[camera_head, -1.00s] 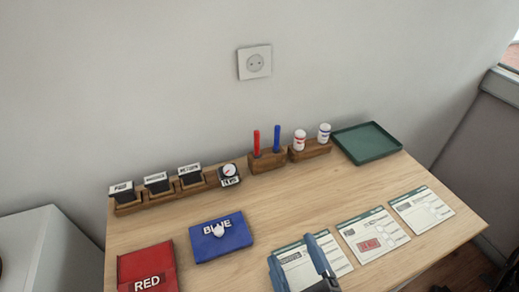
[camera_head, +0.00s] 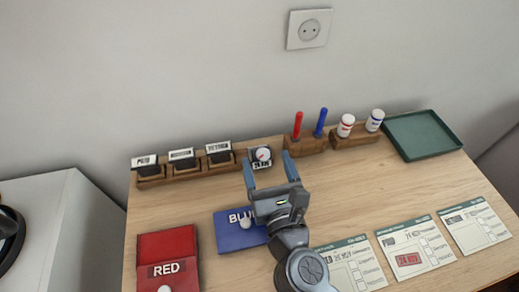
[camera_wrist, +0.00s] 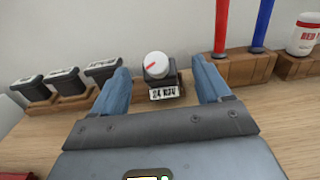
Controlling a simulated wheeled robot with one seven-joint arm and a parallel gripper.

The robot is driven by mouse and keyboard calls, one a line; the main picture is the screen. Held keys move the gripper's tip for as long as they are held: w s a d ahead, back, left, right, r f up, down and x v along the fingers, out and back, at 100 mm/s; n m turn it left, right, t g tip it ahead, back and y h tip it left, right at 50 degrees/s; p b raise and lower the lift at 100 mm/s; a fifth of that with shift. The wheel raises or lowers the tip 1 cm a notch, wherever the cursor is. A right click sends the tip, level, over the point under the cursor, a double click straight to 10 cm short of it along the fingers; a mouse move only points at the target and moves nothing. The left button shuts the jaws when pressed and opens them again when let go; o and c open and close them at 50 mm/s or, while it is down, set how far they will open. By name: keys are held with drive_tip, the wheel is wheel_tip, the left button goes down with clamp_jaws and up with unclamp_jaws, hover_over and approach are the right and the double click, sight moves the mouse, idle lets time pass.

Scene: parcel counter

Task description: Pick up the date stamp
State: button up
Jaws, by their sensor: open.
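The date stamp (camera_head: 261,158) has a dark body, a white round knob with a red mark and a label reading 24 NOV. It sits at the right end of the wooden stamp rack (camera_head: 190,171). In the wrist view the stamp (camera_wrist: 158,74) stands between and beyond the two blue fingers. My gripper (camera_head: 268,159) is open and empty, its fingertips near the stamp, one to each side in the picture. I cannot tell whether the fingertips touch it. Three other stamps marked PAID (camera_head: 146,165), a middle one (camera_head: 183,160) and RETURN (camera_head: 219,153) stand left in the rack.
A wooden holder (camera_head: 307,147) with a red and a blue marker stands right of the stamp, close to my gripper. Two white bottles (camera_head: 346,125) and a green tray (camera_head: 423,136) lie farther right. Red (camera_head: 168,250) and blue (camera_head: 238,232) pads and several forms (camera_head: 416,247) lie in front.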

drive_tip(key=shift+x, duration=2.7)
drive_tip(key=shift+a, duration=0.1)
drive_tip(key=shift+c, duration=0.3)
drive_tip(key=c, duration=1.2)
drive_tip(key=shift+c, duration=0.2)
drive_tip(key=shift+r, duration=0.1)
